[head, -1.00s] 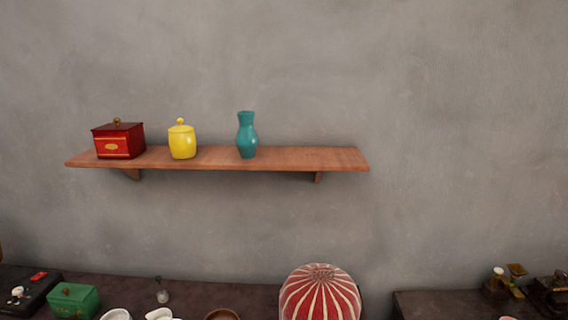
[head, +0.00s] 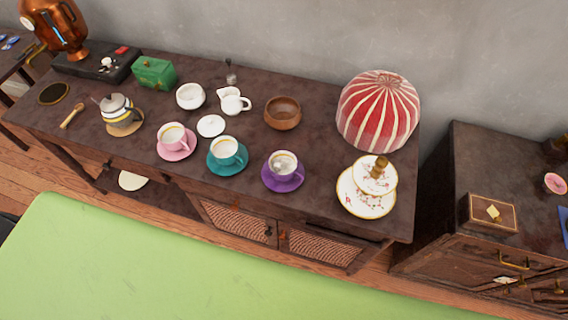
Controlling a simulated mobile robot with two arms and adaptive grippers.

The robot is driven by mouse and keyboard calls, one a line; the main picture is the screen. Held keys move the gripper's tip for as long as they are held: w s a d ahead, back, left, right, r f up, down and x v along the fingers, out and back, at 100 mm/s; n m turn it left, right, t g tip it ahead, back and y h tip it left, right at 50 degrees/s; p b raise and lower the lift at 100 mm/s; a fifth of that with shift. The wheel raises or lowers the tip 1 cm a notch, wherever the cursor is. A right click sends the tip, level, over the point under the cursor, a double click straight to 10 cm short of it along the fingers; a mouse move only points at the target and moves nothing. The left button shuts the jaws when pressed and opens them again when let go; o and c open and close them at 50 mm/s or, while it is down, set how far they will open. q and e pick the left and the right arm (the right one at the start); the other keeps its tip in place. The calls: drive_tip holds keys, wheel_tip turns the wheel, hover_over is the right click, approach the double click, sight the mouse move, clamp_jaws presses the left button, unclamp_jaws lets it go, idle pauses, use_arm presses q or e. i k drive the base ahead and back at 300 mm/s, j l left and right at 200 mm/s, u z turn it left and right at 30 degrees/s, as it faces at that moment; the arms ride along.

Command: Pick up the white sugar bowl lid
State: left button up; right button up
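A small round white lid (head: 211,126) lies flat on the dark sideboard (head: 330,212), between the pink cup and the white bowl. The white sugar bowl (head: 190,96) stands open just behind it, a little to the left. A white creamer jug (head: 233,101) stands to the right of the bowl. The lid looks unobstructed, with nothing on top of it. Neither of my grippers is in the head view.
Cups on pink (head: 176,142), teal (head: 227,156) and purple (head: 283,172) saucers stand in front of the lid. A wooden bowl (head: 282,113), a striped red dome (head: 379,112) and a tiered plate stand (head: 366,190) are to the right. A striped teapot (head: 119,113) is left. A green surface (head: 150,270) fills the foreground.

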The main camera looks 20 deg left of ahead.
sight(211, 125)
drive_tip(key=u, duration=1.15)
